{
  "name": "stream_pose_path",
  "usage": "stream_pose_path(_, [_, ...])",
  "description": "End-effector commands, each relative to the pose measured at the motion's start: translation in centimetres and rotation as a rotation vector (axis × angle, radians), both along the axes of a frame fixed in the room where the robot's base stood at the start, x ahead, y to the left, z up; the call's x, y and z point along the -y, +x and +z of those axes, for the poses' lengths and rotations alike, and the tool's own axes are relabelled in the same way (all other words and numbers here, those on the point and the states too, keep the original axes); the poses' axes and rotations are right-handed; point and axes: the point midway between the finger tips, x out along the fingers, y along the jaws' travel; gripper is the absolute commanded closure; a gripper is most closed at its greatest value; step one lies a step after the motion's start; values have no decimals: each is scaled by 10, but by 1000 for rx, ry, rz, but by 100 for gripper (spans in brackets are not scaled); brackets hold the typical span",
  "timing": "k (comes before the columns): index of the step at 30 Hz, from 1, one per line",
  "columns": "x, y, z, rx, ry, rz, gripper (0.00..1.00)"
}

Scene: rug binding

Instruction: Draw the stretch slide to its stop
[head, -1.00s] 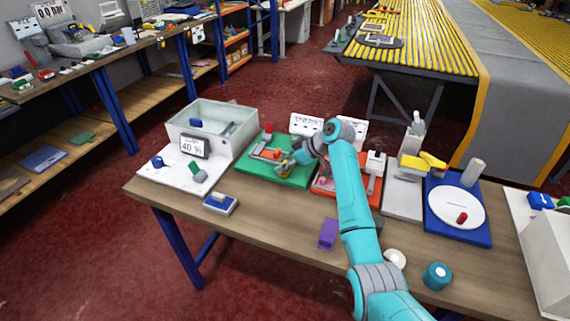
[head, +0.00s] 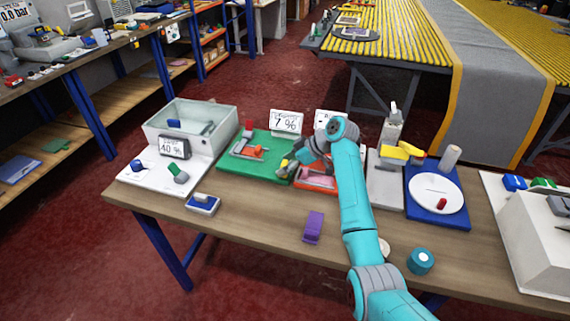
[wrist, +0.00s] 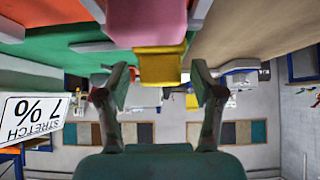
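The stretch slide is on a green board (head: 229,163), where orange-red parts (head: 252,151) show in the head view. A white sign behind it (head: 286,122) reads 7 %; in the wrist view the STRETCH 7 % sign (wrist: 32,117) appears upside down. My gripper (head: 287,166) is low at the board's right end. In the wrist view a yellow block (wrist: 160,68) lies between the spread fingers of my gripper (wrist: 160,88), with a small gap on each side. My arm and gripper hide part of the board's right end.
A red tray (head: 316,181) stands close right of the green board. A blue board with a white dish (head: 437,192) is farther right. A purple block (head: 314,227) and a teal roll (head: 421,261) lie in front.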

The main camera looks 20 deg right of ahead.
Motion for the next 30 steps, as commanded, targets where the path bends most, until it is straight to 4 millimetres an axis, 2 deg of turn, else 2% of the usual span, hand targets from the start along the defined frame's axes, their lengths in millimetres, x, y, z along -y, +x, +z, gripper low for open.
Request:
stream_pose_path(8, [4, -3, 6, 2, 1, 0, 33])
stream_pose_path(21, [51, -36, 63, 3, 0, -3, 33])
stream_pose_path(30, [69, -49, 84, 2, 0, -1, 33])
